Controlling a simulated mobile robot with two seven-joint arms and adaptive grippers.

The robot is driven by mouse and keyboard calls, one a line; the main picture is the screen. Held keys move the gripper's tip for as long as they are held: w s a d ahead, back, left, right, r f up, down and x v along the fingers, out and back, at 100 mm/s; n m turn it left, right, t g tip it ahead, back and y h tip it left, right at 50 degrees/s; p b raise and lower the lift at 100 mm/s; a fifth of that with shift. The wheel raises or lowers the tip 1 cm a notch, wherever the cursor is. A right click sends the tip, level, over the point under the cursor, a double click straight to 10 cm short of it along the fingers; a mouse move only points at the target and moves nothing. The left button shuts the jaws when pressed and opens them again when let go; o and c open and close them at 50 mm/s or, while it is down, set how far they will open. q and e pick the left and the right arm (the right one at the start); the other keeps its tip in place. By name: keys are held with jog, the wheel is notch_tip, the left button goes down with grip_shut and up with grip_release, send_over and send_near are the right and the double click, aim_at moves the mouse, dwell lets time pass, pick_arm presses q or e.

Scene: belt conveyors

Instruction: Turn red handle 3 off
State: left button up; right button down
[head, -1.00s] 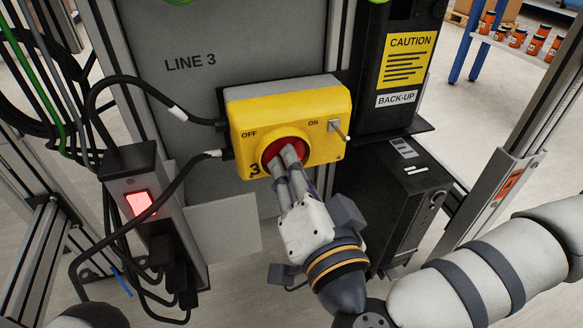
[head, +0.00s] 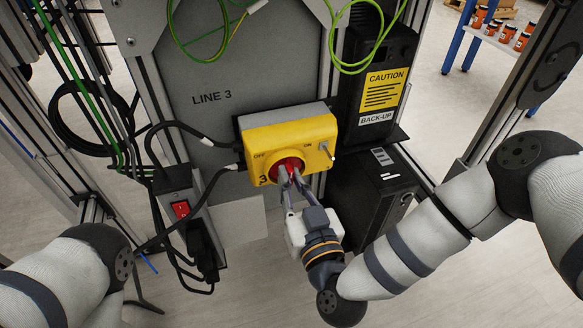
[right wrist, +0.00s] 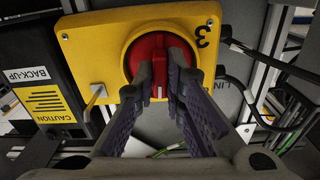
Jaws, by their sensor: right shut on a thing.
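The red handle 3 (head: 289,163) is a round rotary knob on a yellow box (head: 262,136) marked OFF at left and ON at right, with a black 3 below. My right gripper (head: 288,174) is shut on its raised grip from the front. In the right wrist view the red handle (right wrist: 145,52) shows between and behind the two fingers (right wrist: 160,85), with a small white mark on its grip. The fingers hide part of the handle, and I cannot tell its exact angle. My left gripper is out of view; only its arm shows.
A metal toggle (head: 327,151) sticks out at the box's right. A power strip with a red switch (head: 181,209) and black cables stands at left. A black BACK-UP unit (head: 376,120) is at right. Green wires (head: 357,68) hang above.

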pick_arm(q)
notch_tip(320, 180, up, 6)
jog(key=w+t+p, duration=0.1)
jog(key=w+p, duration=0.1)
jog(key=p, duration=0.5)
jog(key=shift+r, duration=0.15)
pick_arm(e)
jog(key=shift+n, duration=4.9)
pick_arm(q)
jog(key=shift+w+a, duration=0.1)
pick_arm(e)
jog(key=shift+d+f, duration=0.1)
jog(key=c, duration=1.9)
grip_release()
jog(key=shift+c, duration=0.2)
jog(key=v, duration=0.7)
jog(key=shift+s, duration=0.25)
